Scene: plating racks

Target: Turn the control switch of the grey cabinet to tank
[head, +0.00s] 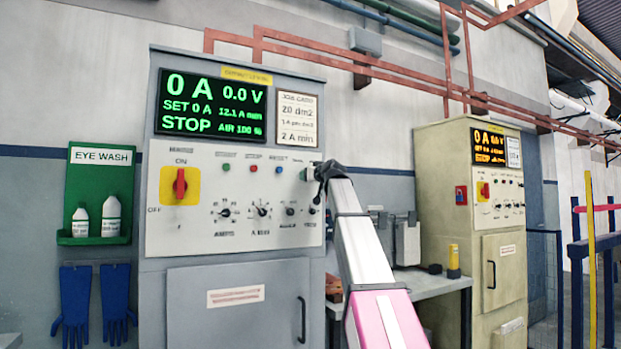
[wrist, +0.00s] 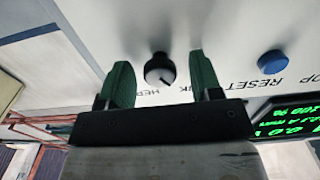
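The grey cabinet (head: 235,275) stands left of centre in the head view, its pale control panel (head: 235,245) facing me. My gripper (head: 308,174) is at the panel's upper right edge and covers the control switch there. In the wrist view the control switch (wrist: 160,70) is a small black knob with a white pointer line, slanting to the lower right. Part of a "TANK" label and "HERE" show below it. My gripper (wrist: 160,60) is open, its two green fingers on either side of the knob with gaps visible.
A blue reset button (wrist: 272,62) sits right of the knob in the wrist view. A red main switch (head: 180,183) and several small knobs are on the panel. A beige cabinet (head: 455,200) and a bench (head: 425,285) stand to the right.

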